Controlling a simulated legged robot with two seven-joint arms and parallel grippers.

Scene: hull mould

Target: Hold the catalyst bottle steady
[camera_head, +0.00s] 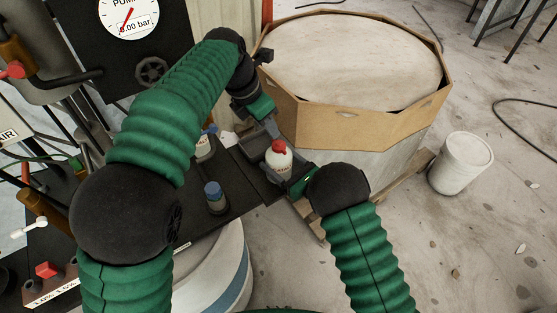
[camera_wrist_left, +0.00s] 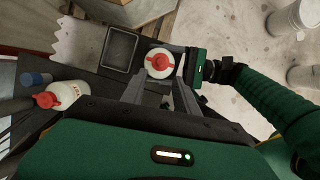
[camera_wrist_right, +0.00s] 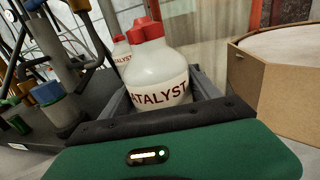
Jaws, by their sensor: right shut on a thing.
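The catalyst bottle (camera_head: 281,161) is white with a red cap and stands upright at the black bench's right end. My right gripper (camera_head: 291,172) is shut on it from the right. The right wrist view shows the bottle (camera_wrist_right: 155,80) between the fingers, its CATALYST label facing that camera. My left gripper (camera_head: 270,128) is just above and behind the bottle in the head view. In the left wrist view its two fingers (camera_wrist_left: 160,92) are apart with nothing between them, and the bottle's red cap (camera_wrist_left: 159,61) shows beyond the tips. I cannot tell whether they touch the bottle.
A second white bottle (camera_wrist_left: 70,92) with a red cap and a blue-capped jar (camera_head: 216,200) are on the bench to the left. A black tray (camera_wrist_left: 119,50) is beside the held bottle. A large octagonal cardboard-walled container (camera_head: 345,128) stands behind; a white bucket (camera_head: 461,165) is right.

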